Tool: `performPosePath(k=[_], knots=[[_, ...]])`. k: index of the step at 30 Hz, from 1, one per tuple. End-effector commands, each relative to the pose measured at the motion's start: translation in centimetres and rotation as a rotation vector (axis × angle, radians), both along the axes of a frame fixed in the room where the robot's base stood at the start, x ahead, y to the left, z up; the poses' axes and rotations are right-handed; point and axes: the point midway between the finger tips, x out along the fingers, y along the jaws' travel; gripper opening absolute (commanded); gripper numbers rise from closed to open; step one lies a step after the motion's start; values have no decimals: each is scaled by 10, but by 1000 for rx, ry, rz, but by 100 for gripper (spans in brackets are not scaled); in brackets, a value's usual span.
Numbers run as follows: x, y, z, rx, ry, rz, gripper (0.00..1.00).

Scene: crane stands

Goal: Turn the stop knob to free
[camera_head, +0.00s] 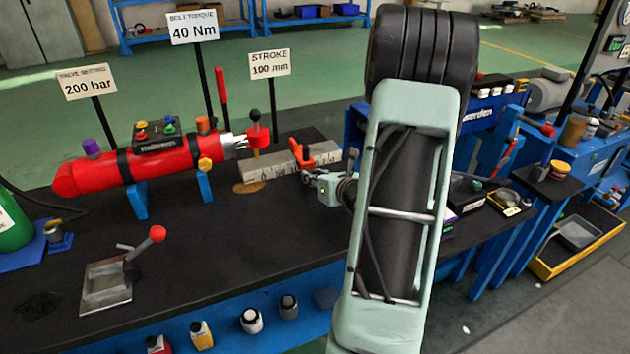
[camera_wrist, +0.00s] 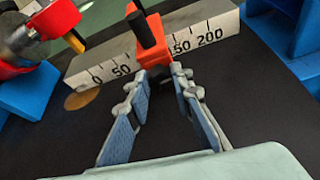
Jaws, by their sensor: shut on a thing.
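An orange stop (camera_wrist: 157,52) with a black upright post (camera_wrist: 146,30) sits on a pale scale bar (camera_wrist: 98,75). In the head view the orange stop (camera_head: 299,152) shows just left of my arm, on the scale bar (camera_head: 270,172). My gripper (camera_wrist: 162,72) reaches the front of the stop, with its fingertips close together. It is shut on the stop knob at the stop's front. The fingertips hide most of the knob, and its setting cannot be read. In the head view my gripper (camera_head: 318,177) is small and partly hidden behind my arm.
A red cylinder (camera_head: 130,172) on blue supports lies left of the bar, its rod end near it. Signs on posts stand behind. A lever plate (camera_head: 107,282) sits at the front left. The black bench top (camera_head: 230,240) between is clear. Blue equipment (camera_wrist: 295,30) stands right.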

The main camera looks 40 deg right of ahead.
Motion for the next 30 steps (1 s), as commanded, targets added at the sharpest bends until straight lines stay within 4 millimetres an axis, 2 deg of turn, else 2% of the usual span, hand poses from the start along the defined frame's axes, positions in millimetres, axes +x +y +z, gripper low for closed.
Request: performPosePath(k=[2, 18, 30], knots=[[1, 2, -5, -44, 7, 2, 0], [2, 4, -7, -358, 80, 1, 0], [1, 5, -5, -513, 120, 1, 0]])
